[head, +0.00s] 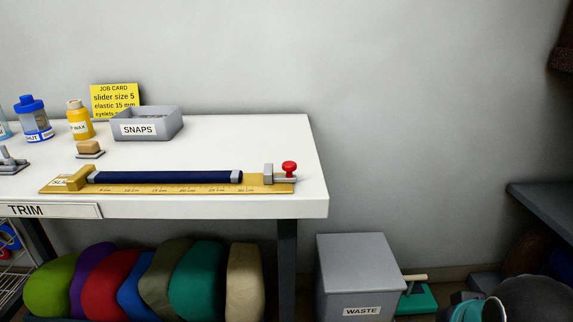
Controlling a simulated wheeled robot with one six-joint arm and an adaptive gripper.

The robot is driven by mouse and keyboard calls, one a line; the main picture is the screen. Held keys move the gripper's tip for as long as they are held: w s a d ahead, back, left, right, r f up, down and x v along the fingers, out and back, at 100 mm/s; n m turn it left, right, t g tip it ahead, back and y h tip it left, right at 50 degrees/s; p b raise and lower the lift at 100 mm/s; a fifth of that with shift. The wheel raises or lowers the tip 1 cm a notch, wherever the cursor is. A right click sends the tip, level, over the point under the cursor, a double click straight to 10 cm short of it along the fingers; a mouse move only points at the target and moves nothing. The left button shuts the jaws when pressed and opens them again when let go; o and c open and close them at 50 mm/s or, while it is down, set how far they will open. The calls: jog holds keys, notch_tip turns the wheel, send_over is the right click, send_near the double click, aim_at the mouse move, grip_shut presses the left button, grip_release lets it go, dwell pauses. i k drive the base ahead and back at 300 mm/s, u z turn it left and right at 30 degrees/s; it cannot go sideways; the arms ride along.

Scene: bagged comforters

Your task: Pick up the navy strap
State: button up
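The navy strap (168,177) lies straight along a yellow measuring board (130,189) near the front edge of the white table (225,145). Its ends at left and right carry grey tips or clips; I cannot tell which. A yellow block (74,178) with a label stands at its left end. A grey stop block (268,174) and a red knob (289,168) stand on the board to the right, a small gap away from the strap. My gripper is not in view; only what look like parts of my arm show at the bottom right.
A grey SNAPS bin (147,124), a yellow bottle (79,120), a blue-lidded jar (35,119) and a small brush-like block (89,149) stand behind the strap. A grey WASTE bin (358,277) stands on the floor right of the table. The table's right part is clear.

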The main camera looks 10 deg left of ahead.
aim_at(234, 177)
jog(key=u, duration=1.7)
